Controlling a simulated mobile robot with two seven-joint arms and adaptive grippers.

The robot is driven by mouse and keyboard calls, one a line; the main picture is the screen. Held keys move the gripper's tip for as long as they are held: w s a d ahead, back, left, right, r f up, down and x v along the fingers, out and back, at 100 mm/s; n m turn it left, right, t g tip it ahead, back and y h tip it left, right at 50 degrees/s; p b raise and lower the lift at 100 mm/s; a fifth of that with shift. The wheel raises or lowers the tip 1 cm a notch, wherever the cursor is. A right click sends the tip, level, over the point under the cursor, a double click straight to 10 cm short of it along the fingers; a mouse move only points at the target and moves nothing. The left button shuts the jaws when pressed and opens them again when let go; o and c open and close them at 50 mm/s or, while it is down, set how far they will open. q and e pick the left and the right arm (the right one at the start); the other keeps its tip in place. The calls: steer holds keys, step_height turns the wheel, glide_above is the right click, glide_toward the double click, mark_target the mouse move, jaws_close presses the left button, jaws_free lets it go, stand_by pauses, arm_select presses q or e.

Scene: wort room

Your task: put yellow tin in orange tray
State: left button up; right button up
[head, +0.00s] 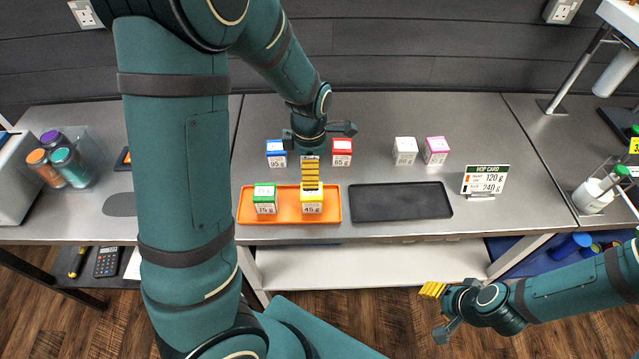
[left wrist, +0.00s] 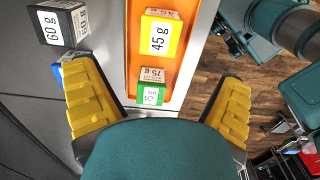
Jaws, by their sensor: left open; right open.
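The yellow tin (head: 312,203), labelled 45 g, stands in the right part of the orange tray (head: 276,219). It also shows in the left wrist view (left wrist: 164,36). A green tin (head: 265,200), labelled 75 g, stands left of it in the tray. My left gripper (head: 311,172) is open, just behind and above the yellow tin in the head view. My right gripper (head: 434,300) is open and empty, low in front of the counter.
A blue tin (head: 276,153) and red tin (head: 341,151) stand behind the tray. A dark 60 g tin (left wrist: 62,22) shows in the left wrist view.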

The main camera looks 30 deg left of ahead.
arm_select(q)
steer(key=d+f+m, duration=0.2)
steer(key=f+m, duration=0.1)
steer(key=s+d+f+m+h, duration=0.1)
steer(key=d+f+m, duration=0.2)
steer(key=s+d+f+m, duration=0.1)
steer(key=d+f+m, duration=0.1)
steer(key=f+m, duration=0.1)
steer(key=shift+s+d+f+m+t+h, duration=0.15)
steer(key=shift+s+f+m+t+h, duration=0.15)
steer(key=shift+f+m+t, duration=0.15)
steer(key=s+d+f+m+h, duration=0.1)
steer(key=s+d+f+m, duration=0.2)
steer(key=m, duration=0.3)
steer(key=s+d+f+m+t+h, duration=0.1)
steer(key=s+d+f+m, duration=0.1)
steer(key=d+m, duration=0.4)
steer(key=shift+s+d+f, duration=0.2)
steer(key=shift+s+f, duration=0.2)
steer(key=shift+f, duration=0.1)
